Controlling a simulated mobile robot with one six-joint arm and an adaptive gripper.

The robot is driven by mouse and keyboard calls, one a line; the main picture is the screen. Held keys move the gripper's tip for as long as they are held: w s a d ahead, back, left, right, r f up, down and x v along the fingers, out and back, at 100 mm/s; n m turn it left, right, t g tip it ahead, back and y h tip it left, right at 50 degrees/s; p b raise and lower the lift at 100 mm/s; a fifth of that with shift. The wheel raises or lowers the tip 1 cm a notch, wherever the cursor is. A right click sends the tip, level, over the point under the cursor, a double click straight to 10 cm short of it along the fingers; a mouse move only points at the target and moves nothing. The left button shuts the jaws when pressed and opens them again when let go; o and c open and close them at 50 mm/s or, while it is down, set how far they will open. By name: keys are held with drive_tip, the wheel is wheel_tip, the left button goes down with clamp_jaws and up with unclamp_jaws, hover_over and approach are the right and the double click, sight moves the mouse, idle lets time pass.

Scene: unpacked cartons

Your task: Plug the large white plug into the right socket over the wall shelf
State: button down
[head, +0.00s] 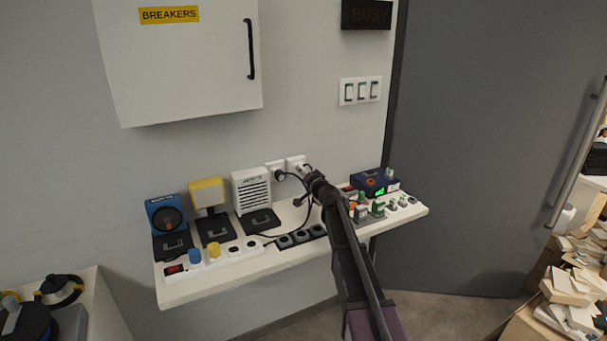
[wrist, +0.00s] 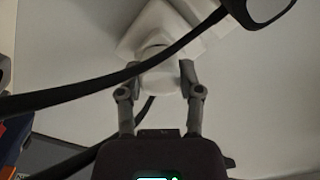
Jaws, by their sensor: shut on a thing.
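The large white plug (wrist: 158,78) is between the fingertips of my gripper (wrist: 156,82) in the wrist view. My gripper is shut on it. Beyond it is the white square right socket (wrist: 140,42). The plug lines up with the socket face and seems to meet it; I cannot tell how deep it sits. In the head view my gripper (head: 308,174) is at the right socket (head: 295,161) over the wall shelf (head: 200,291), and the arm mostly hides the plug. The left socket (head: 272,166) holds a black plug (head: 280,175).
Black cables (wrist: 100,85) cross close in front of the wrist camera. On the shelf stand a white speaker (head: 251,190), a yellow lamp (head: 208,193), a blue device (head: 167,216), a white power strip (head: 225,255) and a dark blue box (head: 371,182). A breaker cabinet (head: 185,70) hangs above.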

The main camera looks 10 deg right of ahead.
drive_tip(key=shift+c, duration=0.9)
unclamp_jaws()
drive_tip(key=shift+s, duration=0.15)
drive_tip(key=v, duration=1.1)
drive_tip(key=shift+s, duration=0.3)
drive_tip(key=shift+d, duration=0.15)
